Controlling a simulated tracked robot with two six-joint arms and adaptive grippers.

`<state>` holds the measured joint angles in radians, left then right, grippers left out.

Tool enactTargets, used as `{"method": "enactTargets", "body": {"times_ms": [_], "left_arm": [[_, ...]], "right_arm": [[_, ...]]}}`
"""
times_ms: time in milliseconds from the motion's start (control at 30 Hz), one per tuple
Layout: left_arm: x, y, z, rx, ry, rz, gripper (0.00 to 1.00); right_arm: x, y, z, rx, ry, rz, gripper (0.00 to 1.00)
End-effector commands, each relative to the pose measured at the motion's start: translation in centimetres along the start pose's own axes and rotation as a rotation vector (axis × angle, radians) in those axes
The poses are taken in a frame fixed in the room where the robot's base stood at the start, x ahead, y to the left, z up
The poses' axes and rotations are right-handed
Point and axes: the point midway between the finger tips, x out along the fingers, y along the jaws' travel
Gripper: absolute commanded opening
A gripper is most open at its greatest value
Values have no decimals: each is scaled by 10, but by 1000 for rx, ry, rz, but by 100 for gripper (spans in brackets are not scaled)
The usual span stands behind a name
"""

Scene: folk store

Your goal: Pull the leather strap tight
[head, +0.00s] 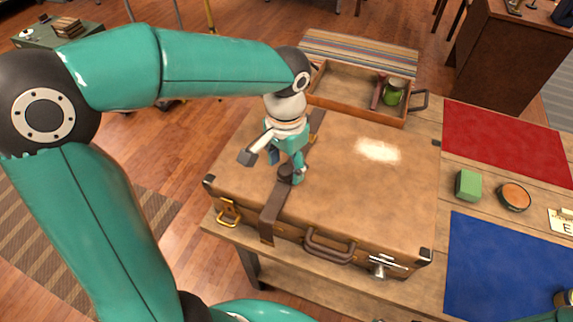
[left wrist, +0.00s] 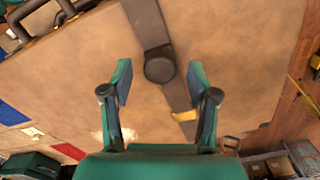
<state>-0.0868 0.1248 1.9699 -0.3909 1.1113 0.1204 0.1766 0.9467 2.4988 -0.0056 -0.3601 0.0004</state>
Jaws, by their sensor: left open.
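A dark brown leather strap (head: 276,202) runs over the left part of the closed tan suitcase (head: 375,195) and hangs over its front edge. A round dark piece (left wrist: 159,67) sits on the strap, and a yellow metal piece (left wrist: 184,116) crosses it in the left wrist view. My left gripper (head: 285,165) is above the lid at the strap, open and empty. In the left wrist view its fingers (left wrist: 159,75) are apart on either side of the round piece. I cannot tell whether they touch the strap. My right gripper is not in view.
The suitcase has a front handle (head: 328,246), a gold latch (head: 228,212) and a silver latch (head: 380,268). An open tray (head: 335,91) holding a green jar (head: 393,92) is behind it. A green block (head: 468,185), a round tin (head: 514,196) and red and blue cloths are right.

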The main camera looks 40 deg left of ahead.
Motion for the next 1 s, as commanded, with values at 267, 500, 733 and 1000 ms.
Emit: {"method": "enactTargets", "body": {"times_ms": [267, 500, 733, 1000], "left_arm": [[7, 0, 0, 0, 1, 0, 60], [6, 0, 0, 1, 1, 0, 40], [6, 0, 0, 1, 1, 0, 2], [6, -1, -3, 1, 1, 0, 0]], "right_arm": [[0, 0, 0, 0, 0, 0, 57], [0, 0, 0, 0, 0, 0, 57], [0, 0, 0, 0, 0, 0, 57], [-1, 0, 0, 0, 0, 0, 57]]}}
